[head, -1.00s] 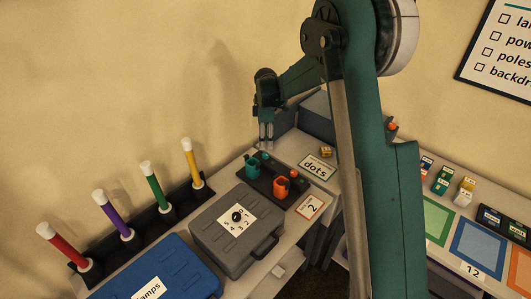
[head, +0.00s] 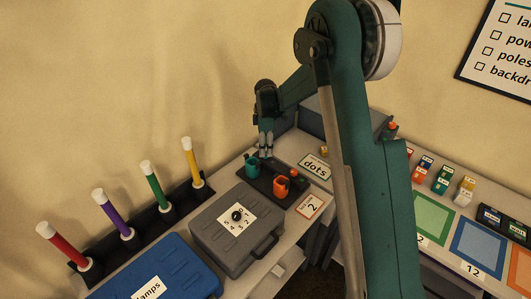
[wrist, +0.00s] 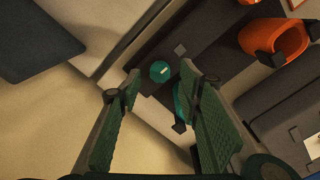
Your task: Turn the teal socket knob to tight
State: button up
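The teal socket knob (wrist: 160,71) is a small round teal cap with a white mark, on a dark base plate (wrist: 205,50). It shows in the wrist view just beyond and between my fingertips. In the head view my fingers hide most of it. The teal socket (head: 252,165) stands beside it; in the wrist view it (wrist: 179,102) is partly hidden behind my right finger. My gripper (head: 266,156) points down over the knob. In the wrist view my gripper (wrist: 162,88) is open and empty, with the fingers apart. I cannot read which setting the white mark points to.
An orange socket (head: 281,188) and its orange knob (head: 294,173) share the base plate. A grey case (head: 232,243) with a dial, a "dots" card (head: 315,167) and a "2" card (head: 310,206) lie nearby. A grey box (head: 313,117) stands behind. Coloured poles (head: 157,188) stand left.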

jog(key=shift+f, duration=1.55)
jog(key=c, duration=0.9)
